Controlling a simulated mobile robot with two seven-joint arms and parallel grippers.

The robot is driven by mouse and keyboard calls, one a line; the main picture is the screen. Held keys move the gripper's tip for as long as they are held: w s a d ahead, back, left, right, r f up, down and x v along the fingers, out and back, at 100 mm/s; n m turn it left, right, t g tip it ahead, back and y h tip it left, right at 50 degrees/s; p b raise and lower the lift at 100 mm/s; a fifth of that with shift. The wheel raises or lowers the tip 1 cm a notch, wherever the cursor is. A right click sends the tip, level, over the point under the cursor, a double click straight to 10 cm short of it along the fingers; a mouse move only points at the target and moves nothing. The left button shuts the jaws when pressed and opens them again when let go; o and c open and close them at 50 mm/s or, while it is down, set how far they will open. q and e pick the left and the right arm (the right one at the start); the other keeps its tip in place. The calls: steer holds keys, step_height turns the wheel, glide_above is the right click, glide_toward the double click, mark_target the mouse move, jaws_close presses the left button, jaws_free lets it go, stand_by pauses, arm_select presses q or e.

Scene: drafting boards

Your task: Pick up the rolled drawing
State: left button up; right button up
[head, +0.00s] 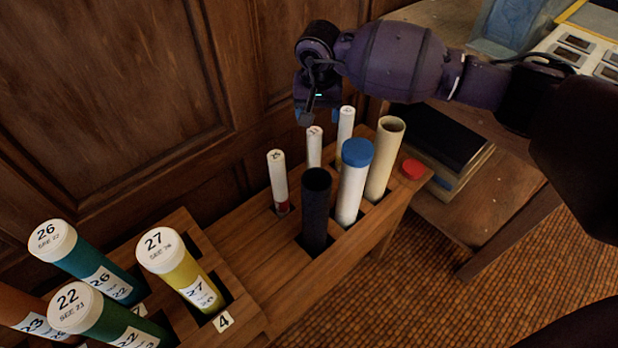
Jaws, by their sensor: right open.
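Three thin white rolls stand upright in slots of a wooden rack (262,246): a left roll (278,178), a middle roll (314,150) and a right roll (345,132). Each has a small mark on its top end. I cannot tell which one is the rolled drawing. My right gripper (318,112) points down near the tops of the middle and right rolls, apparently above or behind them. It is open, and I see nothing held in it. My left gripper is not in view.
A black tube (315,215), a blue-capped white tube (352,190) and an open cream tube (382,165) stand in front of the rolls. A red cap (413,169) lies at the rack's right end. Numbered tubes (178,268) fill the lower left. A wooden panel wall (110,100) is behind.

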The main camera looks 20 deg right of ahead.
mark_target(314, 140)
step_height(314, 140, down, 4)
steer(key=shift+w+d+r+b, duration=0.1)
steer(key=shift+r+b, duration=0.1)
steer(key=shift+b, duration=0.15)
steer(key=shift+w+f, duration=0.1)
steer(key=shift+f, duration=0.55)
steer(key=f+b, duration=0.1)
steer(key=f, duration=0.2)
steer(key=f+b, duration=0.1)
steer(key=f, duration=0.1)
steer(key=shift+w+a+b, duration=0.2)
steer(key=shift+w+b, duration=0.15)
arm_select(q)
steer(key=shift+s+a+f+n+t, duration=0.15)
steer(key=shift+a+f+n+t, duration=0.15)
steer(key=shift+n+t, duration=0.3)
arm_select(e)
steer(key=shift+r, duration=0.15)
steer(key=c, duration=1.2)
